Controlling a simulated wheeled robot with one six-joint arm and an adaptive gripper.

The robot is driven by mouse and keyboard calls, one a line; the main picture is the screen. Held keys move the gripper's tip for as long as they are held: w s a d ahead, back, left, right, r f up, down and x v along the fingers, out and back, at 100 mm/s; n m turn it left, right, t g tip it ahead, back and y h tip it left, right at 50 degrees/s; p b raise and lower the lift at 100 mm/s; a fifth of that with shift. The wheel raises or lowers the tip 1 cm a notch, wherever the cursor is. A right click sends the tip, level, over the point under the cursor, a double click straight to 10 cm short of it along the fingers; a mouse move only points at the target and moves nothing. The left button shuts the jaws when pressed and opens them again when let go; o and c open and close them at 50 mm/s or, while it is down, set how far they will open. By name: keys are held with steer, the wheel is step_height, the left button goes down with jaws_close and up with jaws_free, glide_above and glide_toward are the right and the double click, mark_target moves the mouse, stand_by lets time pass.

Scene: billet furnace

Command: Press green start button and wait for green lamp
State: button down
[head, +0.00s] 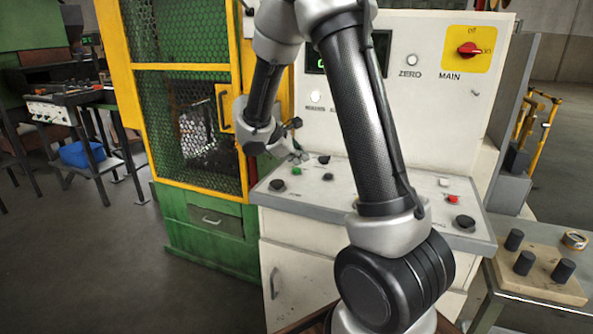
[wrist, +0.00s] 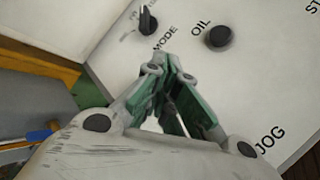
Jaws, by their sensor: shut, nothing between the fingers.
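The green button (head: 297,171) sits on the sloping control desk (head: 320,205) at its left end in the head view. My gripper (head: 297,157) is just above and behind it in that picture; I cannot tell whether it touches anything. In the wrist view my gripper (wrist: 172,72) has its green-padded fingers drawn together, with nothing between them, over the desk face. The green button does not show in the wrist view; the fingers may hide it. I make out no lit green lamp. A small pale round lamp (head: 316,97) on the upright panel looks unlit.
A black knob (wrist: 218,37) marked OIL and a MODE selector (wrist: 148,20) lie beyond the fingers. A red button (head: 453,199) is at the desk's right. A red MAIN switch (head: 469,50) is on the panel. A yellow-framed mesh guard (head: 190,66) stands left of my gripper.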

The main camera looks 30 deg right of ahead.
mark_target(299, 170)
steer(key=shift+f, duration=0.15)
steer(key=shift+f, duration=0.25)
steer(key=shift+f, duration=0.4)
stand_by(0.7)
steer(key=shift+r, duration=0.85)
steer(key=shift+r, duration=2.5)
